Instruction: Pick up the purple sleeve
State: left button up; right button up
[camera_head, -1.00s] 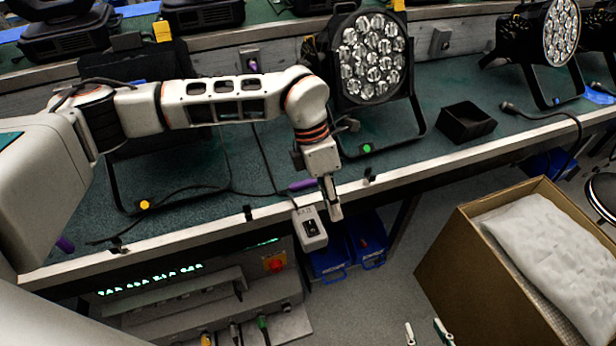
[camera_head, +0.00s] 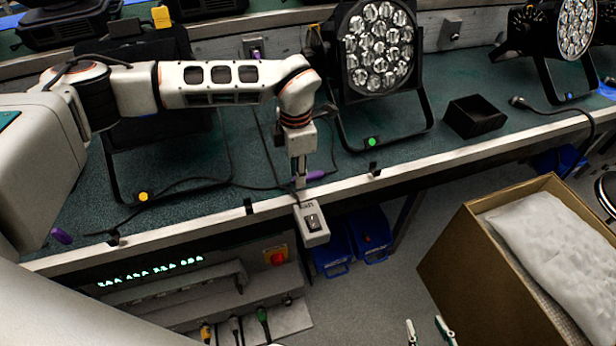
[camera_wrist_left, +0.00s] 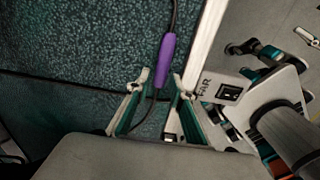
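The purple sleeve (camera_head: 313,175) lies on a dark cable at the front of the green bench. In the left wrist view the purple sleeve (camera_wrist_left: 166,60) sits just beyond the fingertips. My left gripper (camera_head: 300,182) points down at the sleeve's left end.
A grey switch box (camera_head: 312,222) hangs at the bench's front edge. A par can (camera_head: 378,50) stands behind the gripper, and a black open bin (camera_head: 474,117) sits to the right. A cardboard box (camera_head: 480,270) stands on the floor. Another purple piece (camera_head: 61,236) lies at far left.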

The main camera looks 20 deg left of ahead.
pick_arm(q)
jog(key=shift+f, duration=0.35)
jog(key=c, duration=0.5)
jog(key=shift+c, duration=0.4)
pick_arm(e)
jog(key=shift+w+d+r, duration=0.1)
jog(key=shift+w+r, duration=0.4)
jog(key=shift+w, duration=0.2)
pick_arm(q)
jog(key=shift+r, duration=0.15)
pick_arm(e)
jog(key=shift+s, duration=0.1)
pick_arm(q)
jog(key=shift+w+r, duration=0.1)
jog(key=shift+r, duration=0.45)
notch_tip(320, 180, up, 19)
jog(key=p, duration=0.2)
jog(key=shift+f, duration=0.15)
pick_arm(e)
jog(key=shift+s+a+r, duration=0.3)
jog(key=shift+s, duration=0.15)
